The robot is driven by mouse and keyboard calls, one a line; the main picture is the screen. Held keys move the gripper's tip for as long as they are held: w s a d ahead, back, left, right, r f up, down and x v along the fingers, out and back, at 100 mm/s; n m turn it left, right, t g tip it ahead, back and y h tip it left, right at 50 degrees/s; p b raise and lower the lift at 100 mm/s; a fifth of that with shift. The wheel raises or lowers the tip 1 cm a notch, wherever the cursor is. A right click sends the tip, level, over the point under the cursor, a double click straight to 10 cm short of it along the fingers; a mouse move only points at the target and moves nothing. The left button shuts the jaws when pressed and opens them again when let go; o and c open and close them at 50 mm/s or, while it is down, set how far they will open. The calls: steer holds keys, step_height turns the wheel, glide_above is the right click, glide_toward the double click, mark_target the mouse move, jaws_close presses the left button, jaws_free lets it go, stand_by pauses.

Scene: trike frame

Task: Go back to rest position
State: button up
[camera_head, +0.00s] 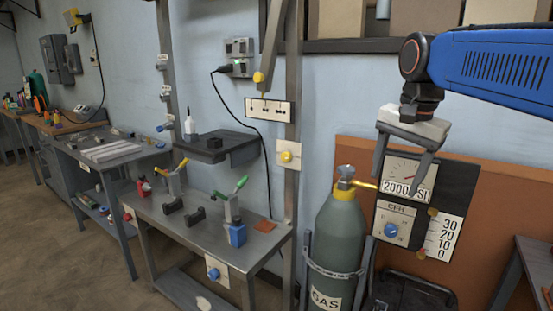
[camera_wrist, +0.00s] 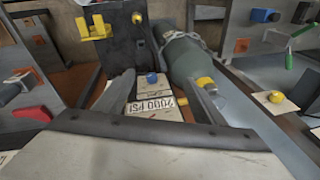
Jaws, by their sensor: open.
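My gripper (camera_head: 405,176) hangs from my blue arm at the upper right of the head view. Its two grey fingers point down, spread apart with nothing between them. In the head view it is in front of the gauge panel, which reads 2000 PSI (camera_head: 407,190). In the wrist view, my gripper (camera_wrist: 164,90) shows both fingers apart, with the panel's 2000 PSI label (camera_wrist: 150,107) and blue knob (camera_wrist: 151,79) seen between them. I cannot tell the exact gap to the panel.
A green gas cylinder (camera_head: 339,240) stands left of the panel. A metal workbench (camera_head: 235,245) with clamps is further left. A grey shelf (camera_head: 213,149) is on the wall, and a storage shelf (camera_head: 350,46) with boxes is above. Open floor (camera_head: 65,262) lies at the lower left.

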steer(key=s+d+f+n+t, duration=0.1)
steer(key=s+f+n, duration=0.3)
steer(key=s+f, duration=0.5)
steer(key=s+d+f+n+t, duration=0.1)
steer(key=s+f+n, duration=0.4)
steer(key=s+f, duration=0.4)
step_height(320, 180, down, 5)
steer(key=shift+s+d+f, duration=0.1)
steer(key=shift+s+d, duration=0.05)
steer(key=shift+s, duration=0.25)
